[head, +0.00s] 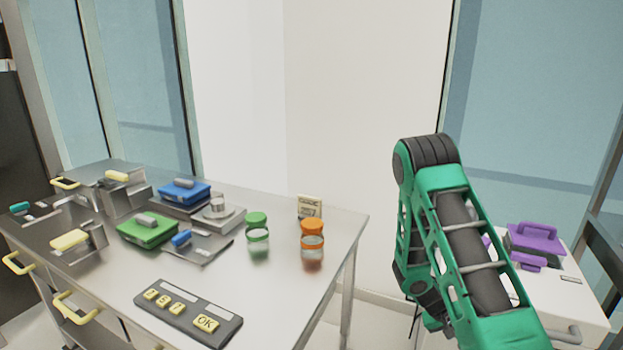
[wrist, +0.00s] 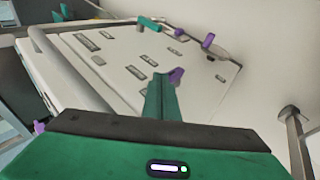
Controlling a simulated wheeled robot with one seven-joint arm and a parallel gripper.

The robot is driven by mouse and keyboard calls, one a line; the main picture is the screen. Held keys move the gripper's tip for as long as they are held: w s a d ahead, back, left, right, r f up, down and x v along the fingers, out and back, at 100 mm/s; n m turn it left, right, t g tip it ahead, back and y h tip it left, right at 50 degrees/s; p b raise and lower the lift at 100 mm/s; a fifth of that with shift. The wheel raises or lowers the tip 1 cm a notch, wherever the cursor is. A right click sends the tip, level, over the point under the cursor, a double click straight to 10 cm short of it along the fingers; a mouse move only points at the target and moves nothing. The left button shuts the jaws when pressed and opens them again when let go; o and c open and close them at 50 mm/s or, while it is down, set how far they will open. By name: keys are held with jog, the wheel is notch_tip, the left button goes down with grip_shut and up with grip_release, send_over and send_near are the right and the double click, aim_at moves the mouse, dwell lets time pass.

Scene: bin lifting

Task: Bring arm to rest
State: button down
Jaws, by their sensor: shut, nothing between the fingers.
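My green arm with dark joints shows at the right in the head view, raised and bent, standing between the steel table and the white cabinet. My gripper's fingers are not visible there. In the wrist view my gripper (wrist: 163,97) is shut and empty, its green fingers pointing up the picture. Behind it is a white panelled surface with small grey labels, which appears tilted. I cannot tell how far the fingers are from this surface.
A steel table (head: 285,290) at the left holds a green case (head: 147,232), a blue case (head: 184,193), green-lidded (head: 257,228) and orange-lidded (head: 312,238) jars and a keypad (head: 188,312). A purple box (head: 535,237) sits on a white cabinet (head: 580,297) at the right, partly behind my arm.

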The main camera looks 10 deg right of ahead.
jog(key=s+a+r+n+t+y, duration=0.1)
jog(key=a+r+t+y, duration=0.15)
jog(key=a+r, duration=0.95)
jog(key=s+a+r+n+t+y, duration=0.1)
jog(key=a+r+t+y, duration=0.15)
jog(key=a+r, duration=0.95)
jog(key=s+a+r+n+y, duration=0.2)
jog(key=s+r, duration=0.4)
jog(key=r, duration=0.5)
jog(key=s+d+m+g, duration=0.2)
jog(key=s+d, duration=0.3)
jog(key=s, duration=0.4)
jog(key=s+d+m+g, duration=0.2)
jog(key=s+d+m, duration=0.2)
jog(key=s, duration=0.5)
jog(key=shift+d+f+y, duration=0.4)
jog(key=shift+d+f, duration=0.05)
jog(key=shift+d, duration=0.2)
jog(key=shift+w, duration=0.1)
jog(key=shift+w+f, duration=0.25)
jog(key=shift+w, duration=0.35)
